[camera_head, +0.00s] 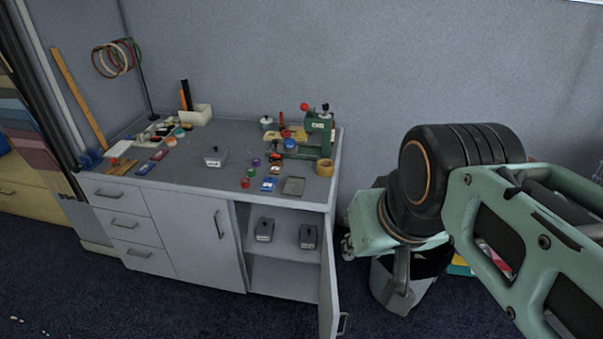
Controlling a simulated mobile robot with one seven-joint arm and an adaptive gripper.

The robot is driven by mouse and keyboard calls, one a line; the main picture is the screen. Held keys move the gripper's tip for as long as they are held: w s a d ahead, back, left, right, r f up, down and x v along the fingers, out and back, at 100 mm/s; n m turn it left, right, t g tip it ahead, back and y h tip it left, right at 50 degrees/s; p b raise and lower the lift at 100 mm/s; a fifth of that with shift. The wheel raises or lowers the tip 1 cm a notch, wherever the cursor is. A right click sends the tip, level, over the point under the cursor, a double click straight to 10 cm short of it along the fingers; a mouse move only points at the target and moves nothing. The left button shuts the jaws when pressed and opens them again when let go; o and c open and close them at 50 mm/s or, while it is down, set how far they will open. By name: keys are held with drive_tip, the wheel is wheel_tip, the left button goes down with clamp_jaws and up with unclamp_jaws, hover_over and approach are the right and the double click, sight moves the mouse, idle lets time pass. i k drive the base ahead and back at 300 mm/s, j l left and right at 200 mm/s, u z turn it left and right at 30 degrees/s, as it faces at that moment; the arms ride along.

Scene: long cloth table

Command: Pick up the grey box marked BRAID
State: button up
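Three small grey boxes with dark handles or labels show in the head view. One grey box (215,156) sits on the worktop near its middle. Two more, a left box (264,231) and a right box (308,237), stand on the shelf inside the open cupboard. Any lettering is too small to read, so I cannot tell which is marked BRAID.
The cabinet (190,222) has drawers at left and an open door (329,285) sticking out at right. A green press (318,132), a tape roll (325,167), a grey tray (293,186) and several small tins crowd the worktop's right.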

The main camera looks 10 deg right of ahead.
sight(259, 239)
drive_tip(key=i+l+u, duration=0.15)
drive_tip(key=l+u, duration=0.15)
drive_tip(key=l, duration=0.2)
drive_tip(key=i+l+u, duration=0.1)
drive_tip(key=l+u, duration=0.25)
drive_tip(key=l, duration=0.15)
drive_tip(key=l+u, duration=0.3)
drive_tip(key=l, duration=0.25)
drive_tip(key=j+z, duration=0.25)
drive_tip(key=j, duration=0.3)
drive_tip(key=j+z, duration=0.25)
drive_tip(key=j, duration=0.3)
drive_tip(key=j+z, duration=0.25)
drive_tip(key=j, duration=0.3)
drive_tip(key=k+j+z, duration=0.25)
drive_tip(key=j, duration=0.25)
drive_tip(key=i, duration=0.1)
